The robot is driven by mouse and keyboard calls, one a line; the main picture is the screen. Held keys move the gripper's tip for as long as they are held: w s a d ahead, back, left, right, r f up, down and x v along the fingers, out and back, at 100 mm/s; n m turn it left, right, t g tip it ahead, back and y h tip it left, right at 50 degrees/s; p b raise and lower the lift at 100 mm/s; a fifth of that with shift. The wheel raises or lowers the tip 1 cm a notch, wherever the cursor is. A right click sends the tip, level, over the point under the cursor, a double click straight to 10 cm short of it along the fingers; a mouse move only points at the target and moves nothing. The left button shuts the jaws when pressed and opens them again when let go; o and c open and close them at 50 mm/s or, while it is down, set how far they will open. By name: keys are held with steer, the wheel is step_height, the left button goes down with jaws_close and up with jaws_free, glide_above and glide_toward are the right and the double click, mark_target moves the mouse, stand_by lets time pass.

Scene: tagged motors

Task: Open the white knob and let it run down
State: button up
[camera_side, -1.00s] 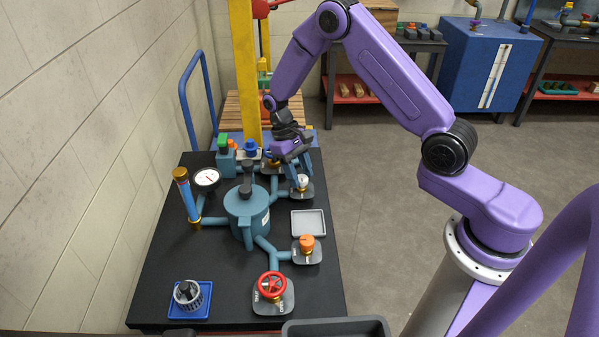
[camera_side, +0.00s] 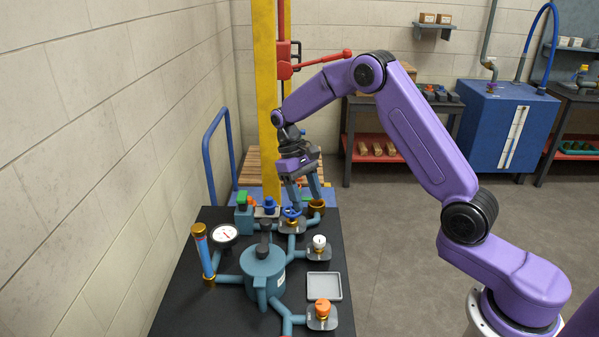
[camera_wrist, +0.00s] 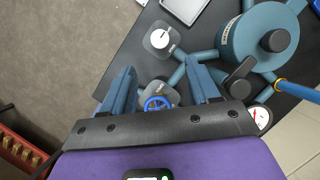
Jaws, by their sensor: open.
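The white knob (camera_side: 319,241) sits on a grey plate at the right of the black table, joined by a teal pipe to the teal tank (camera_side: 264,272). In the wrist view the white knob (camera_wrist: 160,39) lies beyond my fingertips, up and to the left, with nothing touching it. My gripper (camera_side: 307,200) is open and empty above the far end of the table, over the blue valve wheel (camera_side: 291,213). In the wrist view the blue wheel (camera_wrist: 157,104) shows between the two fingers of my gripper (camera_wrist: 166,80).
An orange knob (camera_side: 323,308) and a grey tray (camera_side: 324,286) lie nearer on the table. A gauge (camera_side: 223,236) and a blue tube (camera_side: 204,253) stand at the left. A yellow post (camera_side: 265,120) rises behind the table.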

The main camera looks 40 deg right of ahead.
steer(key=v, duration=0.6)
steer(key=shift+r, duration=0.15)
steer(key=s+a+r+n+t+h, duration=0.1)
steer(key=s+a+r+n, duration=0.2)
steer(key=s, duration=0.5)
steer(key=s+a+r+n+t, duration=0.1)
steer(key=s+a+n+t, duration=0.15)
steer(key=s+a, duration=0.45)
steer(key=s+d+n, duration=0.3)
steer(key=s, duration=0.7)
steer(key=s+d+f+n+t+y, duration=0.1)
steer(key=s+n, duration=0.3)
steer(key=s, duration=0.7)
steer(key=shift+d+f, duration=0.35)
steer(key=shift+d, duration=0.55)
